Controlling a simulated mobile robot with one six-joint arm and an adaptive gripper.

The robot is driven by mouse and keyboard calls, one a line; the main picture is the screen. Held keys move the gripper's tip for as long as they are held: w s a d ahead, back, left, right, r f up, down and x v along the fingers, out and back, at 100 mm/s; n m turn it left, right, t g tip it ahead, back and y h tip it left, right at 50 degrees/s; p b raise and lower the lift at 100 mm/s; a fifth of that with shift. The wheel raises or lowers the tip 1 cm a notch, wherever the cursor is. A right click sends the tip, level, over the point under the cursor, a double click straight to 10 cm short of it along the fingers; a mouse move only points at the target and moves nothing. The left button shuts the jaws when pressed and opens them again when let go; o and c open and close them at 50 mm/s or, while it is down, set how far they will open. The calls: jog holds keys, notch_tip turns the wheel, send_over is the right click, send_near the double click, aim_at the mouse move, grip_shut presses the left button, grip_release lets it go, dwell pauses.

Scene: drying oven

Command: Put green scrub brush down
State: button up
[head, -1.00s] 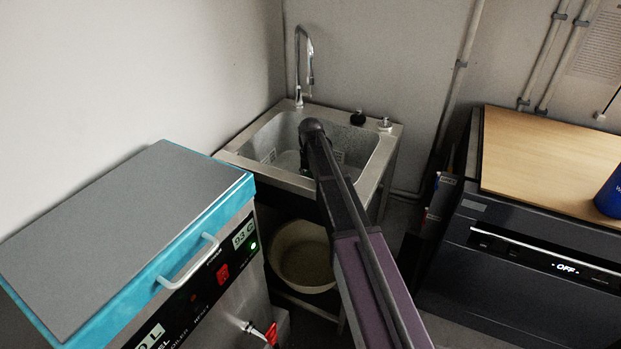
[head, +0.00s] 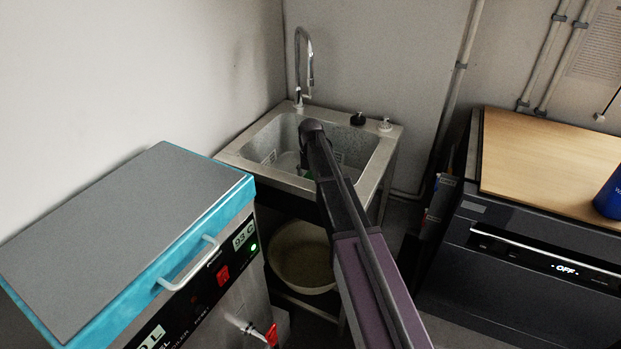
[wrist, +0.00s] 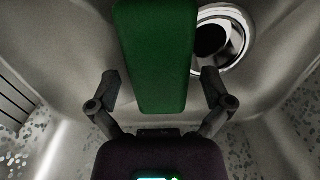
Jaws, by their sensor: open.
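The green scrub brush (wrist: 152,55) shows in the wrist view as a green block at the top middle, over the sink floor beside the round drain. My gripper (wrist: 160,85) is open, with one finger on each side of the brush's near end and gaps visible between fingers and brush. In the head view only a small green patch of the brush (head: 308,174) shows in the sink beside my arm. The arm hides the rest of the brush and the fingers there. The metal sink (head: 240,160) surrounds both.
The drain (wrist: 235,38) is right of the brush. A tap (head: 304,65) rises at the sink's back left. A blue-edged heated unit (head: 130,240) stands at the left and a dark appliance (head: 540,280) at the right. A pale bowl (head: 300,262) sits under the sink.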

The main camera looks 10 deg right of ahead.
aim_at(310, 176)
notch_tip(310, 176, up, 12)
jog(key=p, duration=1.1)
jog(key=shift+p, duration=0.3)
dwell(0.6)
